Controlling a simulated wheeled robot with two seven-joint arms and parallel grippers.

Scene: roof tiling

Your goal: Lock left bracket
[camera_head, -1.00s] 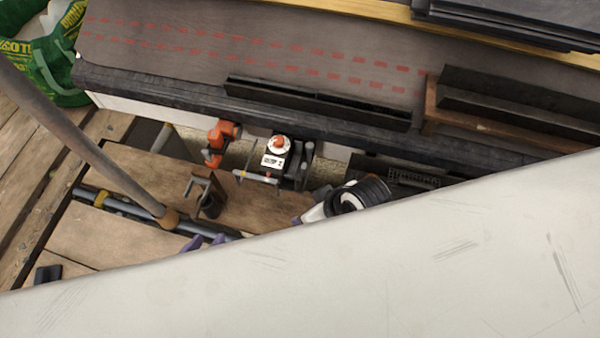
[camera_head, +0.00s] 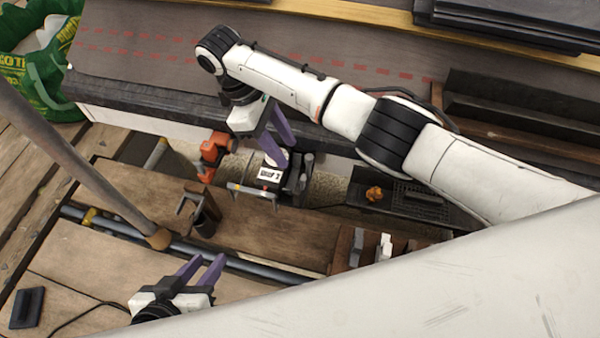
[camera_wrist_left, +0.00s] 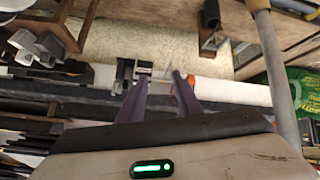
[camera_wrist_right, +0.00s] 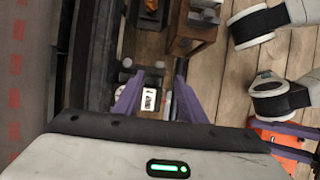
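A black bracket-like unit with a white label (camera_head: 269,174) and a round dial sits below the dark roof edge. An orange clamp-like part (camera_head: 213,147) is just left of it. I cannot tell which piece is the left bracket. My right gripper (camera_head: 286,155) reaches down over the labelled unit, fingers apart. In the right wrist view the white label (camera_wrist_right: 149,99) shows between the open fingers (camera_wrist_right: 158,78); contact cannot be told. My left gripper (camera_head: 210,258) is open and empty, low at the front, apart from the unit; its fingers (camera_wrist_left: 160,75) show spread in the left wrist view.
A slanted pole (camera_head: 85,165) crosses the left side. A U-shaped metal holder (camera_head: 197,207) stands on a wooden plank. A black tray with an orange knob (camera_head: 373,193) lies to the right.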

